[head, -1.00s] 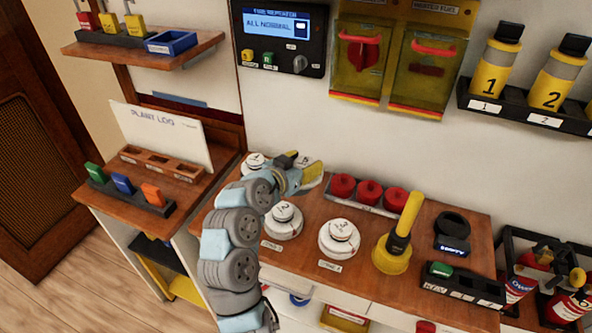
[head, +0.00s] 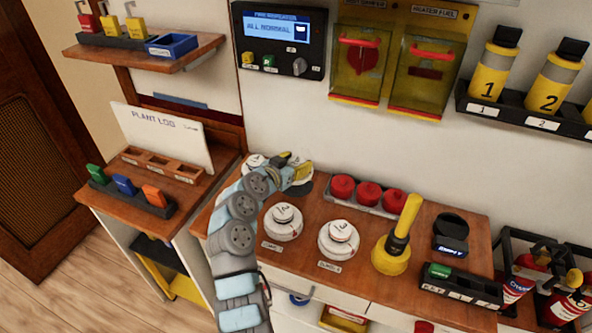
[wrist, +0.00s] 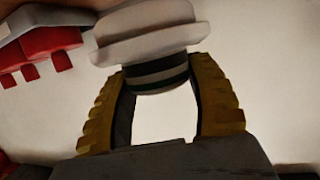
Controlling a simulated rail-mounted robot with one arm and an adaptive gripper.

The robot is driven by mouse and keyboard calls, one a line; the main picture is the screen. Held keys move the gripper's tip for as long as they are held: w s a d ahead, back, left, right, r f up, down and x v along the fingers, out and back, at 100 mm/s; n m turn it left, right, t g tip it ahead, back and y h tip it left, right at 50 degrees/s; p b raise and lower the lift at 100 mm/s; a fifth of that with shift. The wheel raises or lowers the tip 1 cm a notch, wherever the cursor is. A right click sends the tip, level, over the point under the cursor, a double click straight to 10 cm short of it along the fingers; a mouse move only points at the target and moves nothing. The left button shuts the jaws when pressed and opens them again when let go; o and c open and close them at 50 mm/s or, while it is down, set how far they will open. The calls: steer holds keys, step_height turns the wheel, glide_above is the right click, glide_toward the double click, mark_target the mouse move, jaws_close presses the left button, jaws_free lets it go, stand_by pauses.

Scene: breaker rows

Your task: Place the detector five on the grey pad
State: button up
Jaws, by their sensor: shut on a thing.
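In the wrist view my gripper (wrist: 160,75) has its yellow fingers around the dark striped neck of a white round detector (wrist: 145,35). Its number is not readable. In the head view my gripper (head: 297,170) is over the back left of the wooden bench, and my arm hides much there. A dark round patch (head: 306,187) shows beside it; I cannot tell if this is the grey pad. Detectors marked 2 (head: 283,222) and 3 (head: 339,239) sit on the bench front. Another white detector (head: 255,161) is partly hidden behind my arm.
A tray of red caps (head: 368,192) stands right of my gripper. A yellow handled tool (head: 393,252), a black cup (head: 451,232) and a black key tray (head: 460,284) are further right. The wall panel (head: 278,40) reads ALL NORMAL.

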steer(key=shift+w+f, duration=0.3)
steer(key=shift+f, duration=0.15)
steer(key=shift+a+f, duration=0.1)
steer(key=shift+f, duration=1.4)
